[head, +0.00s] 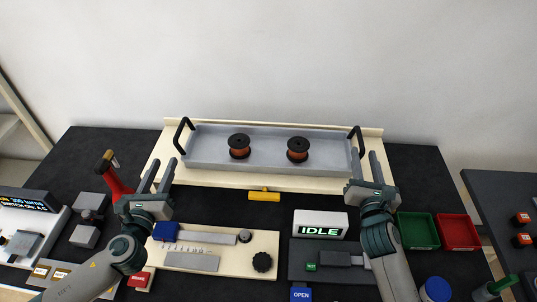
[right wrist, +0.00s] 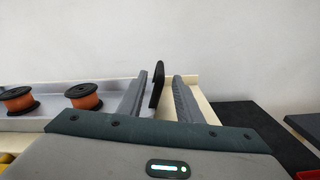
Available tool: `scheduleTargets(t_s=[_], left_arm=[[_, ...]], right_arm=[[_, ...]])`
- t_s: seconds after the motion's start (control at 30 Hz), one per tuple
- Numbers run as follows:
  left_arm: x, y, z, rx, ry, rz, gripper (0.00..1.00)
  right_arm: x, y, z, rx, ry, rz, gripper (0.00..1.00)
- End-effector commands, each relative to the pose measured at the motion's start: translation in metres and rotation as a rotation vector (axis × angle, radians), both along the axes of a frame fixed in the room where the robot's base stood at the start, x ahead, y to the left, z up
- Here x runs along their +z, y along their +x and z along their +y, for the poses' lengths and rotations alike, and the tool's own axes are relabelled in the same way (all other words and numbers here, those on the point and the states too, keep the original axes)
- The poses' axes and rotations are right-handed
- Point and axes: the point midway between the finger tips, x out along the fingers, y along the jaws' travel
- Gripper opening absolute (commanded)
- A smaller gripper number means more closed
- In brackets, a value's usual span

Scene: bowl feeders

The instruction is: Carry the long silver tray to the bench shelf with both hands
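The long silver tray (head: 270,163) lies on a cream shelf (head: 220,179) at the back of the dark bench, with two copper-coloured spools (head: 239,147) (head: 298,150) in it. It has a black handle at each end, the left one (head: 182,133) and the right one (head: 357,139). My left gripper (head: 160,172) is open, in front of and a little left of the left handle, apart from it. My right gripper (head: 366,168) is open near the right handle. In the right wrist view, the right handle (right wrist: 157,84) shows between the two open fingers (right wrist: 160,92).
In front of the shelf are a yellow block (head: 264,195), a white IDLE display (head: 320,224) and a cream fixture board (head: 235,265). A red bottle-like tool (head: 115,180) stands by my left gripper. Green (head: 417,228) and red (head: 457,232) bins sit at right.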

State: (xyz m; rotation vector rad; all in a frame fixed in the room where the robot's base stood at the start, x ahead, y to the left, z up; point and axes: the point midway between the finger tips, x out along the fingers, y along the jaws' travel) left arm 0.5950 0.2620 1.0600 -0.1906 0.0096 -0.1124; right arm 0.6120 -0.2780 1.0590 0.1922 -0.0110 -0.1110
Motion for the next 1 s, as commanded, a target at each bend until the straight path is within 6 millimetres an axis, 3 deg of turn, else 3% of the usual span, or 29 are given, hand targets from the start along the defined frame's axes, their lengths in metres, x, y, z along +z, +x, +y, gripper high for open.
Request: scheduleTargets(t_s=[0.23,1.0], left_arm=[[0.000,0.000,0.000,0.000,0.000,0.000,0.32],[0.000,0.000,0.000,0.000,0.000,0.000,0.32]], right_arm=[[0.000,-0.016,0.002,0.000,0.000,0.000,0.32],[0.000,-0.017,0.002,0.000,0.000,0.000,0.32]])
